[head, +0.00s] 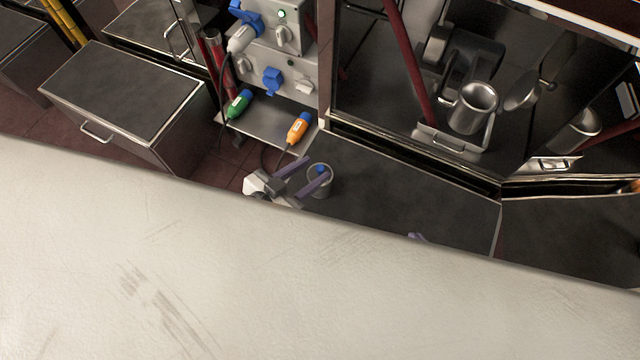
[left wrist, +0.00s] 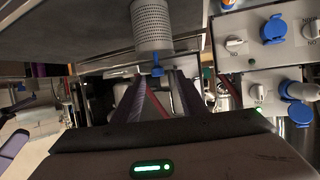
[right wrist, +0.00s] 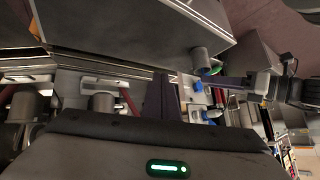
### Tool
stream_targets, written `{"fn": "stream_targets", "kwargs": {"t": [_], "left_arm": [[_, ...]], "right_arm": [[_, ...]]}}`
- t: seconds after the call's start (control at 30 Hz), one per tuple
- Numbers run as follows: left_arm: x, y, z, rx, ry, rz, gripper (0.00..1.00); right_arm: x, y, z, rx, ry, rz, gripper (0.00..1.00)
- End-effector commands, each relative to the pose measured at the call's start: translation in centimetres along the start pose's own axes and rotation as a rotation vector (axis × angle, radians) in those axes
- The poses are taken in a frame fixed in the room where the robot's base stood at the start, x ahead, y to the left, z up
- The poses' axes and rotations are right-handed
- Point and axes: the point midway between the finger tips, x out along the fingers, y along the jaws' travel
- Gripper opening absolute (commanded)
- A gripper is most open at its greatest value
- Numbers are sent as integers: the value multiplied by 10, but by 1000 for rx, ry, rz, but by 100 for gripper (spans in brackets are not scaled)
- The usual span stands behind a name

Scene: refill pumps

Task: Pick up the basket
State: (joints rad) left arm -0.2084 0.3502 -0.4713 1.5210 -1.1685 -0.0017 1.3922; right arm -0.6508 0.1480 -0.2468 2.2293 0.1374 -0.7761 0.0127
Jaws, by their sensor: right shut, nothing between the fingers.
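The basket (head: 319,188) is a small grey metal cylinder with a blue part on top, standing at the left end of the dark counter. In the left wrist view it is a perforated cylinder (left wrist: 153,25) with a blue tab (left wrist: 156,70). My left gripper (head: 303,176) is open beside it. In the left wrist view, its fingertips (left wrist: 158,78) stand on either side of the blue tab; I cannot tell whether they touch it. My right gripper (right wrist: 162,85) is shut and empty, away from the basket. Only its purple tip (head: 417,237) shows in the head view.
A panel with blue sockets (head: 272,80) and green and orange plugs (head: 299,127) stands behind the left gripper. A metal cup (head: 472,107) is behind the framed pane at the back right. The dark counter (head: 400,190) right of the basket is clear. A pale surface hides the lower head view.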

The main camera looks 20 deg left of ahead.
Motion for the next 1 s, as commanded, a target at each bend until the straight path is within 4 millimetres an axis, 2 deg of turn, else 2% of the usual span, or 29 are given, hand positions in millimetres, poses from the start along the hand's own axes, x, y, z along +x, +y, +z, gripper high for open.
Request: {"fn": "stream_targets", "kwargs": {"t": [0.1,0.27,0.6,0.9,1.0], "left_arm": [[18,0,0,-1,1,-1,38],[29,0,1,-1,0,-1,38],[74,2,6,-1,0,-3,38],[77,3,5,-2,-1,-2,38],[77,3,5,-2,-1,-2,22]], "right_arm": [[3,-1,1,-6,-11,-7,0],[5,-2,2,-10,-20,-12,0],[16,-8,7,-39,-69,-45,0],[16,-9,7,-42,-76,-48,0],[16,-9,7,-42,-76,-48,0]]}}
